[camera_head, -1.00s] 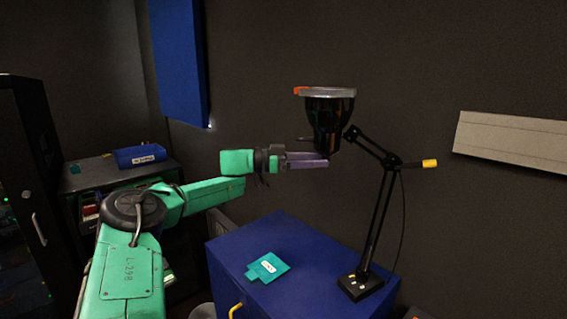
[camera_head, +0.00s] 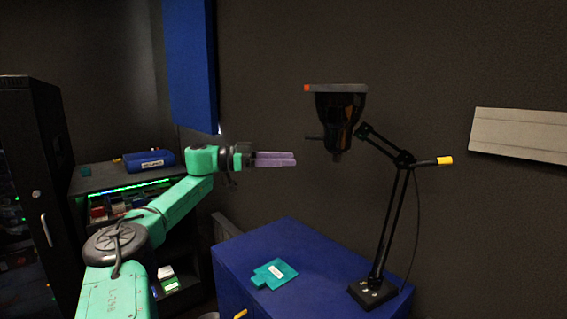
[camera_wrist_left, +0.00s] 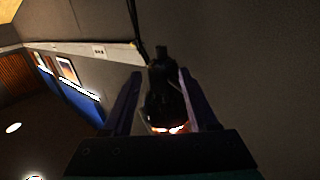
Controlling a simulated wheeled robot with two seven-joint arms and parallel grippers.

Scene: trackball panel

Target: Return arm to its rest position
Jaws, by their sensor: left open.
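My left arm (camera_head: 185,200) is green and reaches in from the left, raised above the blue cabinet's level. My left gripper (camera_head: 294,159) has purple fingers, is open and empty, and points right toward a black desk lamp. The lamp's head (camera_head: 340,120) is to the right of the fingertips, with a clear gap in the head view. In the left wrist view the lamp head (camera_wrist_left: 166,100) appears between the two fingers (camera_wrist_left: 158,90), beyond them. My right gripper is not in view.
The lamp base (camera_head: 372,293) stands on a blue cabinet (camera_head: 325,265) beside a teal tagged piece (camera_head: 274,273). A shelf with a blue box (camera_head: 148,161) and a dark rack (camera_head: 30,180) are at left. A blue wall panel (camera_head: 190,65) hangs behind the arm.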

